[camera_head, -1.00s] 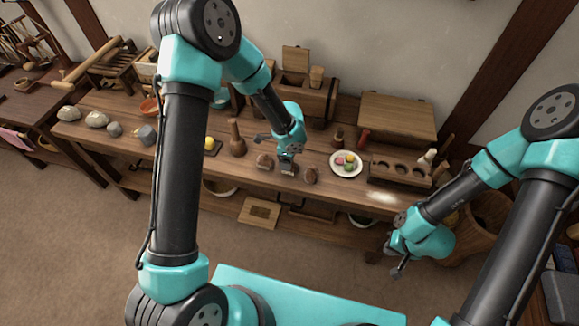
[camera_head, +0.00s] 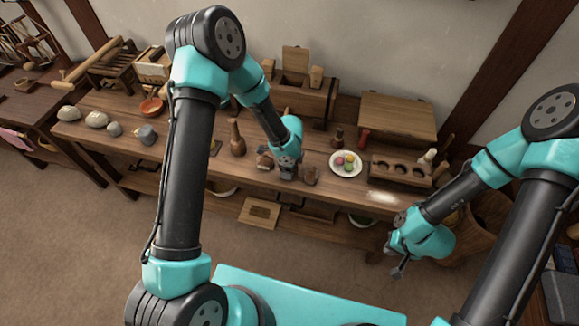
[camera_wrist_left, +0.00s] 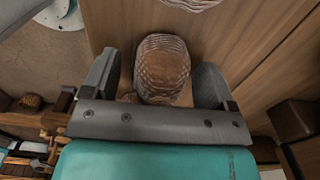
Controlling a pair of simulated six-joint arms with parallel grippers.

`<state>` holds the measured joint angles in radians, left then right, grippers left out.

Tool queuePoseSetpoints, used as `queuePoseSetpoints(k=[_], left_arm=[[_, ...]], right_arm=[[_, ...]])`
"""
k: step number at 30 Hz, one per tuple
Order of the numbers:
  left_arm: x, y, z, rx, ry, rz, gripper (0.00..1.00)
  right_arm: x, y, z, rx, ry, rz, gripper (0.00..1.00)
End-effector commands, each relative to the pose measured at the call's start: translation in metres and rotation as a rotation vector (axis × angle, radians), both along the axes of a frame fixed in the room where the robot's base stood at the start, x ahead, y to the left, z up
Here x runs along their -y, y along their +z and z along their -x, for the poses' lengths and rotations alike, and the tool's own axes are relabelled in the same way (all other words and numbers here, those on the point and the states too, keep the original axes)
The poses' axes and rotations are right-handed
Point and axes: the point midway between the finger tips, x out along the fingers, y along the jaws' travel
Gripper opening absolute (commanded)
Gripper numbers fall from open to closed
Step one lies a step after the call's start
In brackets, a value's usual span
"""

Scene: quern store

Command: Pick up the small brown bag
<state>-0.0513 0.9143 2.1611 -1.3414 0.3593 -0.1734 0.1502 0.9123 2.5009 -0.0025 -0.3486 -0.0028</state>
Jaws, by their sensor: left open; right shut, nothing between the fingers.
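In the head view, two small brown lumps sit on the long wooden bench: one left of my left gripper (camera_head: 287,172), another (camera_head: 310,175) just right of it. I cannot tell from this view which is the small brown bag. In the left wrist view, a rounded brown object with pale wavy stripes (camera_wrist_left: 162,68) lies between the two spread fingers of my left gripper (camera_wrist_left: 160,85), with a gap on the right. The fingers are open and do not grip it. My right gripper (camera_head: 396,268) is shut and empty, off the bench's front edge at the right.
Right of the left gripper are a white plate (camera_head: 337,170) with coloured pieces and a wooden block with round hollows (camera_head: 399,172). A brown wooden pestle-like piece (camera_head: 236,140) stands to the left. A lidded box (camera_head: 397,116) stands behind.

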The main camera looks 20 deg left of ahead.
Motion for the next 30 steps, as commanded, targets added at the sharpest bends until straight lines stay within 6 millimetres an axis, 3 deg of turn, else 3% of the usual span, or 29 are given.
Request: queuePoseSetpoints(k=[5, 23, 30], left_arm=[[0.0000, 0.0002, -0.0001, 0.000, 0.000, 0.000, 0.80], [0.0000, 0.0003, -0.0001, 0.000, 0.000, 0.000, 0.23], [-0.0001, 0.0008, -0.0001, 0.001, 0.000, 0.000, 0.23]], right_arm=[[0.0000, 0.0000, 0.0000, 0.000, 0.000, 0.000, 0.00], [0.0000, 0.0000, 0.0000, 0.000, 0.000, 0.000, 0.00], [0.0000, 0.0000, 0.0000, 0.000, 0.000, 0.000, 0.00]])
